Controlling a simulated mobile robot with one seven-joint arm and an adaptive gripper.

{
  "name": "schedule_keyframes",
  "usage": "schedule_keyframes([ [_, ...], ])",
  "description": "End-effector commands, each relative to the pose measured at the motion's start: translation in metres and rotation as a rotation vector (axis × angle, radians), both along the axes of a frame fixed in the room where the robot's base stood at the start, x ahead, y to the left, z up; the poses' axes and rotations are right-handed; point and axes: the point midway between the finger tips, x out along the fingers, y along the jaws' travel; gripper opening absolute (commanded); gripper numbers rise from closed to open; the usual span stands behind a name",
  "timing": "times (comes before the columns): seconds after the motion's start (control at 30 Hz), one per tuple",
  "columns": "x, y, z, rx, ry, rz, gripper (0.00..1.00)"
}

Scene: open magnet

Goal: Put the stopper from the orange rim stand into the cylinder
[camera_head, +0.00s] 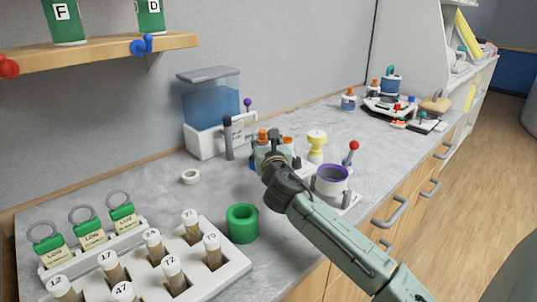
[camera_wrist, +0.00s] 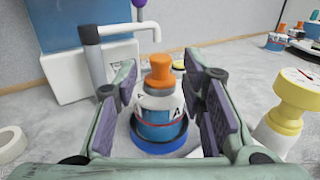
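My gripper (camera_wrist: 163,88) is open in the wrist view, its two purple-padded fingers spread apart. Between them in the picture is a white and blue bottle (camera_wrist: 158,120) with an orange cap (camera_wrist: 162,70), upright in a blue ring-shaped base (camera_wrist: 178,147). I cannot tell whether either finger touches it. In the head view my gripper (camera_head: 273,150) hides much of this bottle. A purple-rimmed pale cylinder (camera_head: 331,187) stands to the right of my gripper. A yellow, wide-topped piece (camera_head: 316,143) stands behind the cylinder; it also shows in the wrist view (camera_wrist: 292,100). I cannot clearly identify an orange-rimmed stand or its stopper.
A blue water tank (camera_head: 211,103) on a white base stands behind. A green cylinder (camera_head: 242,232), a white ring (camera_head: 190,176) and a white rack (camera_head: 226,268) of numbered vials are left. A red-tipped piece (camera_head: 351,151) stands near the purple rim.

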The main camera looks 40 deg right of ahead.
Motion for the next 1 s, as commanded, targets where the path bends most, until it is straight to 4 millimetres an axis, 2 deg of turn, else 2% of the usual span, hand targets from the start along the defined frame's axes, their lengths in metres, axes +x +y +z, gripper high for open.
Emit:
schedule_keyframes([
  [0.03, -0.012, 0.005, -0.004, -0.003, 0.001, -0.001, 0.37],
  [0.2, -0.039, 0.021, -0.004, -0.002, 0.001, -0.001, 0.37],
  [0.4, -0.056, 0.03, -0.001, -0.001, 0.0, 0.0, 0.37],
  [1.0, -0.058, 0.032, 0.0, 0.0, 0.001, 0.0, 0.37],
])
